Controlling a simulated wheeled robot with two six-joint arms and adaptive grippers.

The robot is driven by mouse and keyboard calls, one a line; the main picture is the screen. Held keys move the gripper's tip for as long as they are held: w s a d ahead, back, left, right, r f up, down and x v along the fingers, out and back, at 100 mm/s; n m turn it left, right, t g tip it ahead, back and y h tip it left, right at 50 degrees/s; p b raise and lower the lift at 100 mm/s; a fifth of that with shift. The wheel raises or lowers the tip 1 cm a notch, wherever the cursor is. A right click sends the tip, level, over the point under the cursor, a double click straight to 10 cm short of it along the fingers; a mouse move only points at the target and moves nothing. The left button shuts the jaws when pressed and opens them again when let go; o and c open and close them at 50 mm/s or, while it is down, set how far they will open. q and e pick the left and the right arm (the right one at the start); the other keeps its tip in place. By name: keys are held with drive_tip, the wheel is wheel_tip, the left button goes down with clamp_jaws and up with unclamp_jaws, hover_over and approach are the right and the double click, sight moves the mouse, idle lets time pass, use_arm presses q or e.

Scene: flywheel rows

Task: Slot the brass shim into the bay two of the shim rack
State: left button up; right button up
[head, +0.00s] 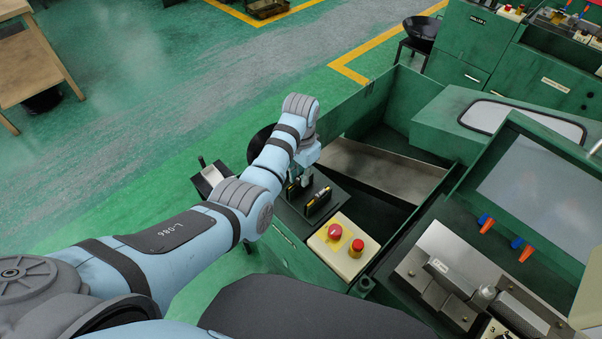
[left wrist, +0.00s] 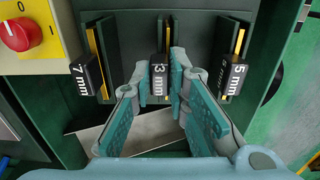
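The dark shim rack (left wrist: 137,28) fills the upper part of the left wrist view. It has three tabs, marked 7 mm (left wrist: 91,77), 3 mm (left wrist: 158,68) and 5 mm (left wrist: 231,77), each beside a thin brass-yellow strip. My left gripper (left wrist: 160,88) has a teal-padded finger on either side of the middle, 3 mm tab. The fingertips lie close to it; contact is unclear. In the head view the rack (head: 318,200) is partly behind my left arm, and that gripper (head: 303,178) is mostly hidden. Which strip is the task's brass shim is unclear. My right gripper does not show.
Open floor (head: 150,130) lies at left.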

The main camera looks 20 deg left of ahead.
use_arm(q)
drive_tip(key=o, duration=0.5)
drive_tip(key=shift+c, duration=0.2)
wheel_tip(320, 180, up, 8)
drive_tip(key=shift+f, duration=0.2)
drive_tip(key=shift+f, duration=0.1)
